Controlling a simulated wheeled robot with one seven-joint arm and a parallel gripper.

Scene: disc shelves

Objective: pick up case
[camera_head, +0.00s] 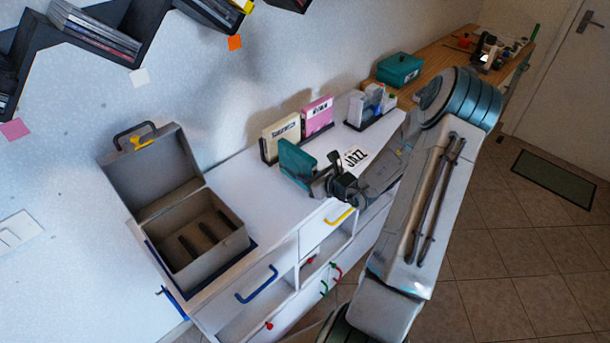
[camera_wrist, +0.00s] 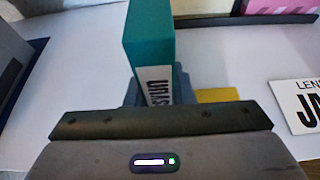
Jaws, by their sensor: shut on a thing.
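The case, a thin teal box (camera_head: 297,163), stands tilted above the white cabinet top, in front of the rack with the cream and pink cases. My gripper (camera_head: 322,184) is shut on the near edge of this teal case. In the wrist view the teal case (camera_wrist: 150,45) rises from between the fingers, with a white label with dark letters on its near face. Its lower end is hidden by my gripper (camera_wrist: 158,100). I cannot tell whether it touches the surface.
An open grey box (camera_head: 196,246) with slots stands at the left end of the white cabinet (camera_head: 240,180). A cream case (camera_head: 282,136) and a pink case (camera_head: 318,115) stand in a dark rack behind. A JAZZ card (camera_head: 356,157) lies to the right. A teal box (camera_head: 399,69) sits farther back.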

